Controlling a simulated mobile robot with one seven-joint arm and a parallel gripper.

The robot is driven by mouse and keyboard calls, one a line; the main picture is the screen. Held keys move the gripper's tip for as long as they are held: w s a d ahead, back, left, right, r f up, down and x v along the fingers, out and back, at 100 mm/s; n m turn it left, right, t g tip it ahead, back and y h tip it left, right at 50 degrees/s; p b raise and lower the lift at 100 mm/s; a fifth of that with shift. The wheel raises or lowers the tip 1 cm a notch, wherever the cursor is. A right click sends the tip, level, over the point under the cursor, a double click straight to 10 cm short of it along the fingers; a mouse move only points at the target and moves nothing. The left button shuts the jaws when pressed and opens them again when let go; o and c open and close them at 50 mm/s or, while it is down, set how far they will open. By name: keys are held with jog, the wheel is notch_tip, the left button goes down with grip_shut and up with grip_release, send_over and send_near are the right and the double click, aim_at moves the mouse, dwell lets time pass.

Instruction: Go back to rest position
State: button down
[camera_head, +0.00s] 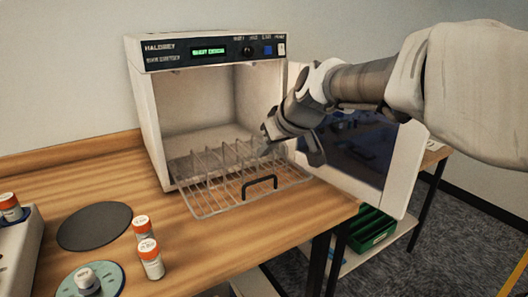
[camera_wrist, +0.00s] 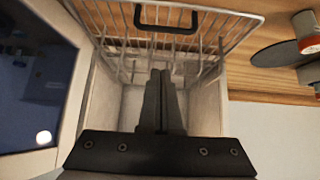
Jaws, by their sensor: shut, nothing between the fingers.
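My gripper (camera_head: 292,146) is at the open front of a white box-shaped machine (camera_head: 158,120), above the right part of its wire rack. In the wrist view my gripper (camera_wrist: 161,75) is shut, its two dark fingers together with nothing between them. The wire rack (camera_head: 212,196) with a black handle (camera_head: 259,183) sticks out of the machine over the table. The rack (camera_wrist: 215,35) also shows in the wrist view, with the machine's opening below it. The machine's door (camera_head: 362,150) stands open to the right, behind my arm.
Another vial (camera_head: 10,207) is in a device at left. A green crate (camera_head: 372,229) sits on a lower shelf.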

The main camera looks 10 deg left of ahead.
jog(key=s+d+f+m+g+h, duration=0.1)
jog(key=s+d+f+m+h, duration=0.25)
jog(key=s+d, duration=0.75)
jog(key=s+d+f+m+h, duration=0.3)
jog(key=s+d, duration=0.5)
jog(key=s, duration=0.7)
notch_tip(320, 180, up, 19)
jog(key=y+p, duration=0.1)
jog(key=p, duration=1.9)
jog(key=shift+s+d+m, duration=0.15)
jog(key=shift+s+m, duration=0.2)
jog(key=shift+m, duration=0.1)
